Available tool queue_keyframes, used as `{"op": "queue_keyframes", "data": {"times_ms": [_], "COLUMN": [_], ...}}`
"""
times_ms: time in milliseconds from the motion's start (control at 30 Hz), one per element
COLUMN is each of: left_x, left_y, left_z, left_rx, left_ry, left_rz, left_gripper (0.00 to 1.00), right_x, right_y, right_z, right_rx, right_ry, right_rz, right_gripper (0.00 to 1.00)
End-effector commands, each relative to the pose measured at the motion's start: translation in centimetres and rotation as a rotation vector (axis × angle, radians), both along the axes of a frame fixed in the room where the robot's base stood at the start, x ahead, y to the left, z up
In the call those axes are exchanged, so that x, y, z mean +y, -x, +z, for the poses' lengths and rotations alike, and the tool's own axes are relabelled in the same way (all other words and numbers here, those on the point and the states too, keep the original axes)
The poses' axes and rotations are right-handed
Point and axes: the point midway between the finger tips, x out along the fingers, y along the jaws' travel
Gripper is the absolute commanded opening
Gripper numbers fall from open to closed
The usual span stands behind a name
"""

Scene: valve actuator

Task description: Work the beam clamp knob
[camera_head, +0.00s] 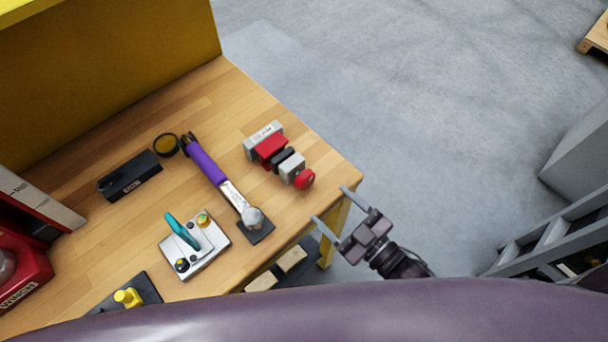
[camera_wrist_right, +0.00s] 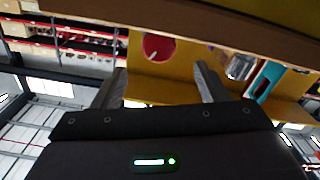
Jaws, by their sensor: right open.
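A grey and red clamp-like device (camera_head: 272,148) lies on the wooden table near its right edge. Its round red knob (camera_head: 304,179) faces the table's front right corner. My right gripper (camera_head: 331,205) is open and empty, off the table's edge, to the lower right of the knob and apart from it. My left gripper is not in view.
On the table (camera_head: 330,169) lie a purple-handled tool (camera_head: 207,164), a plate with a teal handle (camera_head: 195,243), a black block (camera_head: 130,175) and a yellow knob on a dark base (camera_head: 128,297). A yellow panel (camera_head: 110,75) stands behind.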

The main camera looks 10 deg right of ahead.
Motion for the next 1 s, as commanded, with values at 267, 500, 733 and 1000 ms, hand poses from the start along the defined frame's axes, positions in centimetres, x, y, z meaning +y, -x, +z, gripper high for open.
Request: {"op": "queue_keyframes", "data": {"times_ms": [267,500,733,1000], "left_x": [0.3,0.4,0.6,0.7], "left_y": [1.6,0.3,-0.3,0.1], "left_z": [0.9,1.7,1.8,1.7], "left_rx": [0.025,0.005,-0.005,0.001], "left_ry": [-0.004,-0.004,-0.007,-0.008], "left_rz": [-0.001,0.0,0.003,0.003], "left_gripper": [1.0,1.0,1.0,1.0], "right_x": [2.2,4.0,4.4,4.4], "right_y": [-3.3,-5.7,-6.2,-6.2], "right_z": [0.2,0.0,-0.2,-0.2], "right_rx": [0.0,0.003,0.004,0.005], "right_ry": [-0.001,0.001,0.002,0.002], "right_rz": [-0.005,-0.004,-0.003,-0.004], "right_gripper": [0.67,0.67,0.67,0.5]}}
